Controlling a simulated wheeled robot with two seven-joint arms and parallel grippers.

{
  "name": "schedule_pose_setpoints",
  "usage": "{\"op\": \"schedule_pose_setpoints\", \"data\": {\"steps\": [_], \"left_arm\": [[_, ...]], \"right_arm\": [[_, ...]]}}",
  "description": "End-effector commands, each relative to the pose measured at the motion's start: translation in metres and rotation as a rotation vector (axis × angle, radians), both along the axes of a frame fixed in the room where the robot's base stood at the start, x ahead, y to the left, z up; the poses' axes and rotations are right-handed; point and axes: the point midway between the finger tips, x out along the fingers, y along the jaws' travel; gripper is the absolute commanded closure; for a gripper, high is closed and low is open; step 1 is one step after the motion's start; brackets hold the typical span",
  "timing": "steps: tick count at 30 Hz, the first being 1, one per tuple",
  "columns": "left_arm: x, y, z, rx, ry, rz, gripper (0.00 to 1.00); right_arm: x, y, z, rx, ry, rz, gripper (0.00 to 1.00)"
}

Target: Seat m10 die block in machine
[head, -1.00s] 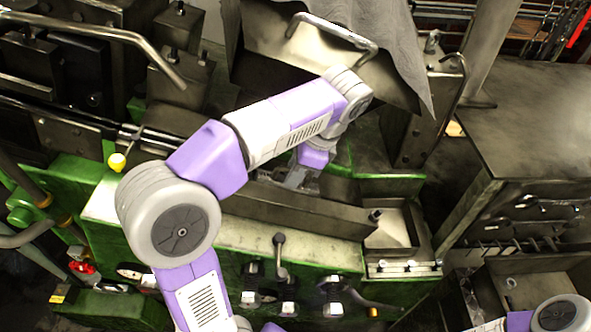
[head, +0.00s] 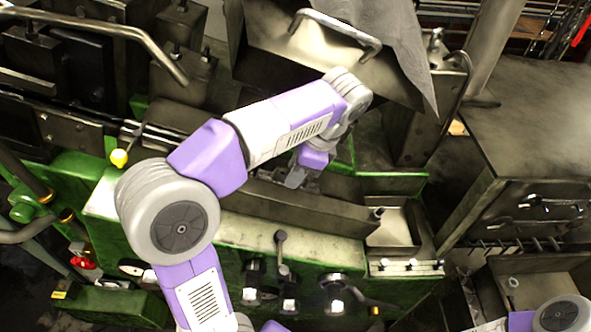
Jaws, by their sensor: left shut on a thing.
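The machine is a green and dark metal bolt former (head: 320,250) across the middle of the head view. My left arm reaches over its front wall. My left gripper (head: 296,178) is small in the picture, down in the machine's opening behind the long dark metal plate (head: 310,208). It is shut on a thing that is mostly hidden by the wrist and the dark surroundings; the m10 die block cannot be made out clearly. I cannot tell whether the held thing touches its seat. My right gripper is out of view; only part of my right arm shows at the lower right.
A raised metal guard with a handle (head: 335,33) and grey cloth (head: 385,40) hang just behind my left wrist. A lever (head: 281,250) and several knobs line the front. A shallow metal tray (head: 408,252) is at the right, and a dark workbench (head: 535,115) stands beyond it.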

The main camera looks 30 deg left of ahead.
Motion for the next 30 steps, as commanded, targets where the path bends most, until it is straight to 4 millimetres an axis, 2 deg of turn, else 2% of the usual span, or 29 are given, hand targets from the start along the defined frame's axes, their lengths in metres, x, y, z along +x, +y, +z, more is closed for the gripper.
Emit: {"op": "schedule_pose_setpoints", "data": {"steps": [10,11,15,16,22,28,30], "left_arm": [[-0.0005,0.0009,-0.0013,-0.001,-0.001,0.001,1.0],[-0.0006,0.0008,-0.0014,-0.001,-0.001,0.001,0.78],[-0.0006,0.0009,-0.0015,-0.001,-0.001,0.001,0.57],[-0.0006,0.0008,-0.0016,-0.001,-0.001,0.001,0.53],[-0.0005,0.0007,-0.0017,0.0,0.0,0.0,0.53],[-0.0008,0.0005,-0.0028,-0.001,0.004,0.001,0.23],[-0.001,0.0004,-0.0028,-0.001,0.004,0.001,0.23]], "right_arm": [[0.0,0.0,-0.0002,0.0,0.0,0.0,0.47],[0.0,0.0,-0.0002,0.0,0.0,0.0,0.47],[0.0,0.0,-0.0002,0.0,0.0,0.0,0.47],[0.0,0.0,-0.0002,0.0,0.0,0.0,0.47],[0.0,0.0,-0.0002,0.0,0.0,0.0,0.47],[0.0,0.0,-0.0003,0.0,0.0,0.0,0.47],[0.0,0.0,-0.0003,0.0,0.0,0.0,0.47]]}}
